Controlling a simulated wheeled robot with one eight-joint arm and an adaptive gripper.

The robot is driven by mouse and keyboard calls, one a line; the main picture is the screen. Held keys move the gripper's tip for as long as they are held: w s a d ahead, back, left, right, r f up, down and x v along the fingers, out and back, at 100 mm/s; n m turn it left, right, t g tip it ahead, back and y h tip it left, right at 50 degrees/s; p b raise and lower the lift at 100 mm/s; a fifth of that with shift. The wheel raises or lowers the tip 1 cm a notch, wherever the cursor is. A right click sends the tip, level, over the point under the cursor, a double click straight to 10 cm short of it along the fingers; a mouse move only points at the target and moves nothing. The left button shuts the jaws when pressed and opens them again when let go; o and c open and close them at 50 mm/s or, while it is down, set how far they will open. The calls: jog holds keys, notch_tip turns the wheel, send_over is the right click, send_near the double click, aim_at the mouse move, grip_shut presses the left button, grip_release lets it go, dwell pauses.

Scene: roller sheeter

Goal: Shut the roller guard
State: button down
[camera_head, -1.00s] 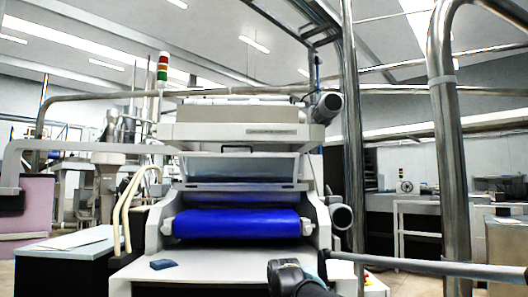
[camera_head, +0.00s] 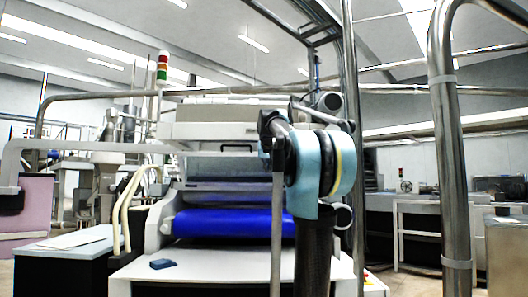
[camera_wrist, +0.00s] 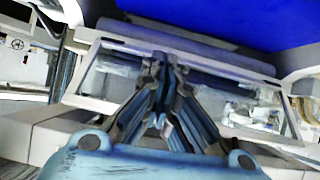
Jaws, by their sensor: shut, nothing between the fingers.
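The roller guard (camera_head: 225,167) is a clear panel in a pale frame above the blue roller (camera_head: 220,224) on the machine's front. It stands raised, with the roller bare below it; my arm hides its right part in the head view. In the wrist view the guard's framed clear pane (camera_wrist: 220,88) spans the middle, with the blue roller (camera_wrist: 240,18) above it in the picture. My gripper (camera_wrist: 166,60) is shut and empty. Its fingertips overlap the guard's frame in the picture; I cannot tell whether they touch. The fingers are not distinguishable in the head view.
A small dark blue block (camera_head: 163,264) lies on the machine's white front shelf (camera_head: 205,275). Steel posts (camera_head: 453,170) stand at the right. A side table (camera_head: 62,243) is at the left. Pale curved tubes (camera_head: 128,205) are beside the machine's left side.

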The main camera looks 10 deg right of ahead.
jog(key=w+d+r+t, duration=0.1)
jog(key=w+r, duration=0.4)
jog(key=r, duration=0.2)
jog(key=w+r+t, duration=0.2)
jog(key=w+r, duration=0.3)
jog(key=r, duration=0.2)
jog(key=x, duration=0.9)
jog(key=shift+w+d+r, duration=0.15)
jog(key=shift+w, duration=0.25)
